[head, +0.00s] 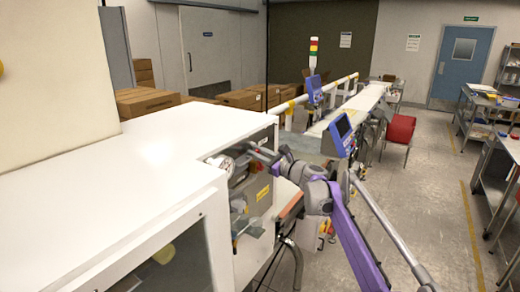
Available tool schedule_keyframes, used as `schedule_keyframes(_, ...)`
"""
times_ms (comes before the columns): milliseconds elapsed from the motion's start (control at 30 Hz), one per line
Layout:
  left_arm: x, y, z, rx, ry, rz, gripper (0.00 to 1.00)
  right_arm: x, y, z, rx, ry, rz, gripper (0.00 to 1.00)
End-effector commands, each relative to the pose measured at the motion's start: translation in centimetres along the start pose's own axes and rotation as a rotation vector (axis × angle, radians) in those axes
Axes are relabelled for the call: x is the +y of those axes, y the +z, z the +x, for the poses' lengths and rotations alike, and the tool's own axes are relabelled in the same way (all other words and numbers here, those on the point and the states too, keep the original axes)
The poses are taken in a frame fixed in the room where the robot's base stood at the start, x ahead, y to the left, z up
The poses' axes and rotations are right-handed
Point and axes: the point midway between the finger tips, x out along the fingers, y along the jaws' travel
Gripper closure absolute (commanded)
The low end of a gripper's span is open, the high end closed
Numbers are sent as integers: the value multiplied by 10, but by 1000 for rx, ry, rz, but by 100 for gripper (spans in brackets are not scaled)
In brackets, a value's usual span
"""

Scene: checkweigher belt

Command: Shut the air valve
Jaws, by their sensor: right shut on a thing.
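My right arm, purple and grey, comes in from the lower right. My right gripper (258,152) reaches into the open side of the white machine cabinet and is shut on a small part at its upper inner edge. A bit of red (252,144) shows at the fingertips. This appears to be the handle of the air valve, but it is small and mostly hidden by the fingers. I cannot tell the angle of the handle. My left gripper is not in view.
The white cabinet (130,150) fills the left and front. A round white gauge-like part (222,163) sits left of the gripper. A blue display (342,135) and a conveyor line stand beyond. Cardboard boxes (145,102) are behind; a red chair (400,130) stands right.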

Motion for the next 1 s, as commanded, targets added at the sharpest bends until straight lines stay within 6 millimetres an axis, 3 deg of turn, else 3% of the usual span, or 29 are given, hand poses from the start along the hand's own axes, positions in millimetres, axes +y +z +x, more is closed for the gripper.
schedule_keyframes(333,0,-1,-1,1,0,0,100,2,1,0,-6,0,-25,100)
schedule_keyframes(367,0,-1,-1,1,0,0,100,2,1,0,-6,0,-25,76)
schedule_keyframes(500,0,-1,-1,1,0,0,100,2,0,0,-6,0,-24,51)
schedule_keyframes(833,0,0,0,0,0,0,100,2,0,-2,-5,-1,-24,49)
schedule_keyframes(1000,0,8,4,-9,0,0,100,2,-3,-22,-3,-2,-22,49)
